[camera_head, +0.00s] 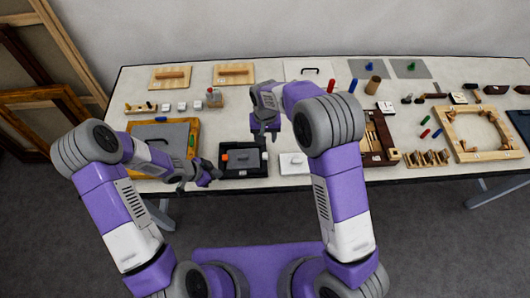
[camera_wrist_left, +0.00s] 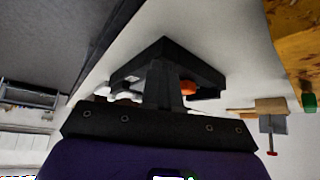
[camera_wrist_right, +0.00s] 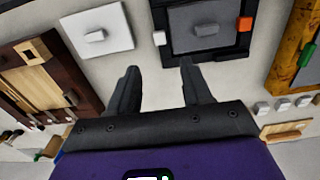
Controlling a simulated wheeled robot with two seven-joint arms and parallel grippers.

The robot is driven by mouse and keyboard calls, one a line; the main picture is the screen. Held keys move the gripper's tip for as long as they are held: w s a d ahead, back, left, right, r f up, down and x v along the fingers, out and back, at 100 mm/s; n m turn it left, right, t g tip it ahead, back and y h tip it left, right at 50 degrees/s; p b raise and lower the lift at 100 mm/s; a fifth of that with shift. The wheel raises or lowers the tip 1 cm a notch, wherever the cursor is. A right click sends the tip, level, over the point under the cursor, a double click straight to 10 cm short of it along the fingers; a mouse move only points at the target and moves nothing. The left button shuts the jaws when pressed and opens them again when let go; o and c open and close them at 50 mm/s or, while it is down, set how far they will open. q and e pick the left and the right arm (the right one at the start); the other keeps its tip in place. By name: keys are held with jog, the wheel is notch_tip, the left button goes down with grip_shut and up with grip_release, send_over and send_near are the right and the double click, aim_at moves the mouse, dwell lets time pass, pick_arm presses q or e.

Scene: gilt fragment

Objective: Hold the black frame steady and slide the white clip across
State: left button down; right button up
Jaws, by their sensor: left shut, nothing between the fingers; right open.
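The black frame (camera_head: 229,174) lies near the table's front edge, with a grey block inside and an orange piece (camera_head: 224,157) at its left. A small white piece, likely the white clip (camera_wrist_right: 159,38), is on the frame's side opposite the orange piece in the right wrist view. The frame also shows there (camera_wrist_right: 205,52). My left gripper (camera_head: 214,174) is shut and empty, close to the frame's left side; I cannot tell whether it touches. In the left wrist view its fingers hide part of the frame (camera_wrist_left: 165,48). My right gripper (camera_head: 263,139) is open and empty, above the frame's back right.
A white plate (camera_head: 293,163) lies right of the frame. A wooden frame with a grey panel (camera_head: 160,135) lies left, partly behind my left arm. A dark wooden box (camera_head: 378,140) stands farther right, beside my right arm. Several small white blocks (camera_head: 182,106) sit at the back left.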

aim_at(265, 155)
notch_tip(265, 155, down, 12)
jog(key=shift+r, duration=0.1)
dwell(0.4)
grip_shut()
